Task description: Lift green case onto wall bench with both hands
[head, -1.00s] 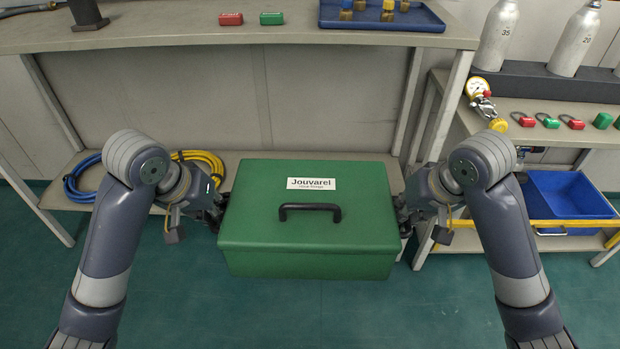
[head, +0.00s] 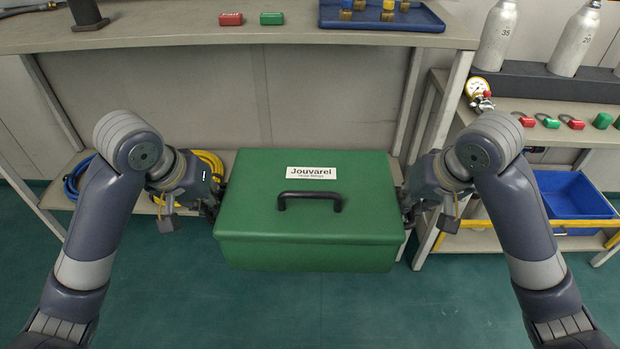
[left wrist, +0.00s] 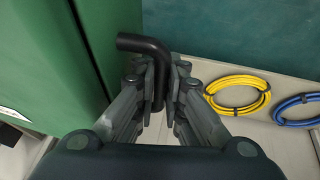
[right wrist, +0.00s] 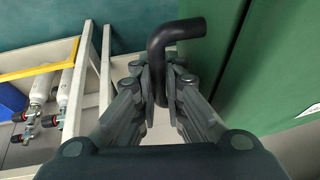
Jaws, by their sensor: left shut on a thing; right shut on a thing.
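The green case (head: 310,245) has a black top handle and a "Jouvarel" label; it is closed, looks level and hangs between my two grippers in front of the bench. My left gripper (head: 212,205) is at its left side; in the left wrist view the fingers (left wrist: 160,95) are shut on a black side handle (left wrist: 145,45). My right gripper (head: 408,208) is at its right side; in the right wrist view the fingers (right wrist: 160,90) are shut on the other black side handle (right wrist: 178,32). The wall bench (head: 160,35) has its top behind and above the case.
On the bench are a red block (head: 230,19), a green block (head: 271,18) and a blue tray (head: 400,20). Coiled yellow and blue hoses (head: 75,182) lie on the lower shelf. A right-hand rack holds cylinders (head: 498,35) and a blue bin (head: 575,195). The bench's middle front is clear.

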